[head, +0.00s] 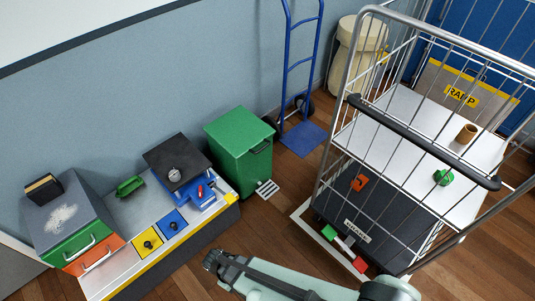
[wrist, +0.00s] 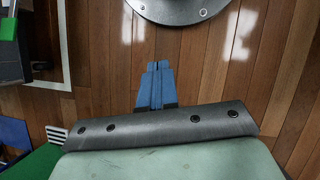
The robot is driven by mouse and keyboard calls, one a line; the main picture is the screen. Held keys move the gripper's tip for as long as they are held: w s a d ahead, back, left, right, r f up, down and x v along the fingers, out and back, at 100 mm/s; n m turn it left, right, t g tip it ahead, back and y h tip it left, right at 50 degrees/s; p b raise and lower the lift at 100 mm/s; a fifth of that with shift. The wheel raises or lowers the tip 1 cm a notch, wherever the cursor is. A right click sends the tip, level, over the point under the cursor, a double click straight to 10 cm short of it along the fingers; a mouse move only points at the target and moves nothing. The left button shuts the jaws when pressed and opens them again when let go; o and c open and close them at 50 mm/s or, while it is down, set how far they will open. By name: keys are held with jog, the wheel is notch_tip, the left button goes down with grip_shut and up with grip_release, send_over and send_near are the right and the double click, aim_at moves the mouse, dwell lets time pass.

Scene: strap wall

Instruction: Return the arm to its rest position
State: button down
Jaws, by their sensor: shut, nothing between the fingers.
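My arm, pale green and dark grey, reaches in from the bottom of the head view. My gripper (head: 212,262) is at its left end, over the wooden floor (head: 270,225), to the right of the low bench. In the wrist view its blue fingers (wrist: 157,66) lie together, shut and empty, with bare floor planks around them. It touches nothing that I can see. The fingertips are too small to make out in the head view.
A wire cage trolley (head: 320,190) with shelves stands at right. A green pedal bin (head: 240,150) and blue hand truck (head: 302,135) stand by the wall. The low bench (head: 130,275) with drawers and boxes is at left. Floor between bench and trolley is clear.

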jog(key=d+r+m+g+y, duration=0.1)
jog(key=d+m+g+y, duration=0.3)
jog(key=d+m, duration=0.7)
jog(key=shift+w+d+m+g+y, duration=0.15)
jog(key=shift+d+m+g+y, duration=0.2)
jog(key=shift+d, duration=7.8)
jog(key=shift+r, duration=0.1)
